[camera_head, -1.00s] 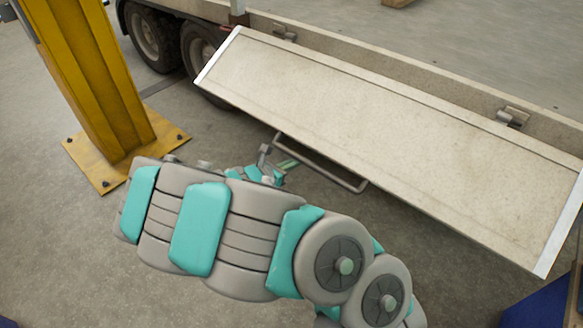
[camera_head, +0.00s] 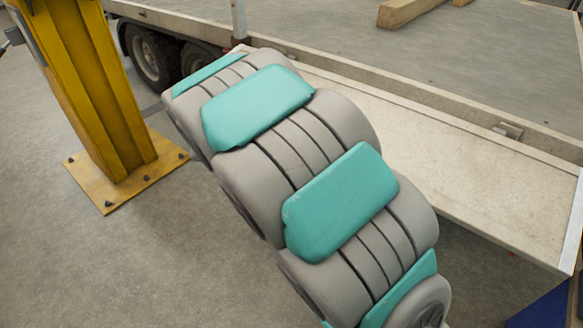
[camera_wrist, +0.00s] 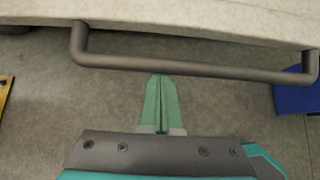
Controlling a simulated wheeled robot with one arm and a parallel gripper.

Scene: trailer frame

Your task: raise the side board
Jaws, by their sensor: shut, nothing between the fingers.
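The side board (camera_head: 475,165) is a long pale panel with a light metal end strip, hinged along the trailer's bed edge. It slants outward and down from the hinges, and my arm covers its left and front middle. In the wrist view the underside or edge of the board (camera_wrist: 190,20) spans the top, with a grey bar handle (camera_wrist: 190,66) below it. My gripper (camera_wrist: 161,78) is shut and empty, its green fingertips at the lower edge of the bar near its middle. I cannot tell whether they touch it. The gripper is hidden in the head view.
A yellow post (camera_head: 100,90) on a bolted base plate stands at the left. Trailer wheels (camera_head: 152,52) are behind it. A wooden beam (camera_head: 410,10) lies on the bed. A blue object (camera_head: 545,308) stands at the lower right. Floor at the lower left is clear.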

